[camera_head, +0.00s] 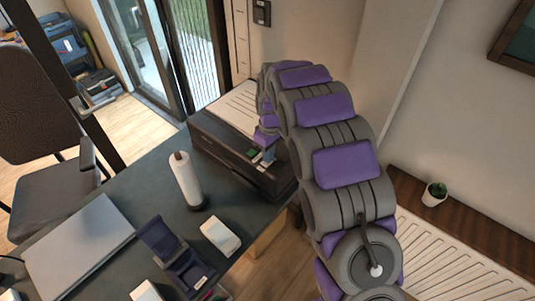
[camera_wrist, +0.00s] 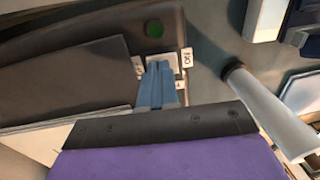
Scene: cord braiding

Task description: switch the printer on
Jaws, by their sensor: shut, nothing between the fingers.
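The printer (camera_head: 225,143) is a dark box with a pale top at the far end of the dark desk. In the wrist view, its dark body (camera_wrist: 65,75) fills the left side. My gripper (camera_wrist: 160,66) has blue fingers, shut and empty, with the tips over the white plate, below the green button. I cannot tell whether they touch it. In the head view my gripper (camera_head: 265,157) is at the printer's front, beside a green spot.
A white paper roll on a stand (camera_head: 186,180) stands near the printer; it also shows in the wrist view (camera_wrist: 262,105). A closed laptop (camera_head: 80,245), an open dark case (camera_head: 175,258) and a white block (camera_head: 220,236) lie on the desk (camera_head: 135,195). A plant (camera_head: 434,193) stands right.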

